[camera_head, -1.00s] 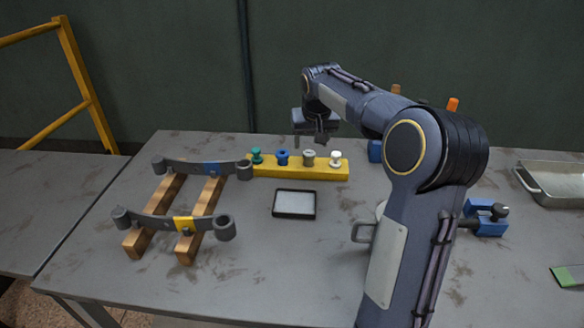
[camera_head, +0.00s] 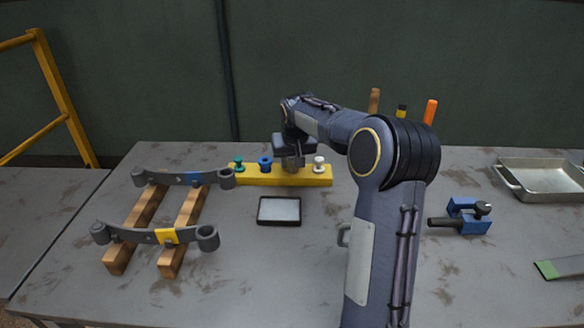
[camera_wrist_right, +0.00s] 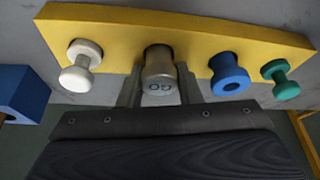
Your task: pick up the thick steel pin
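The thick steel pin (camera_wrist_right: 159,70) is a grey cylinder with markings on its end face. It sits in the yellow block (camera_wrist_right: 110,22), between the white pin (camera_wrist_right: 80,67) and the blue pin (camera_wrist_right: 228,76); the green pin (camera_wrist_right: 281,78) is beyond the blue one. My right gripper (camera_wrist_right: 160,88) is open, with one finger on each side of the steel pin, very close to it. In the head view my right gripper (camera_head: 293,161) is down at the yellow block (camera_head: 255,178) and hides most of the steel pin. My left gripper is not in view.
Two dark leaf springs (camera_head: 155,235) lie across wooden bars (camera_head: 185,217) at left. A small dark-rimmed tray (camera_head: 279,222) lies in front of the block. A blue clamp (camera_head: 470,215), a metal pan (camera_head: 545,177) and a green-ended tool (camera_head: 548,270) are at right.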

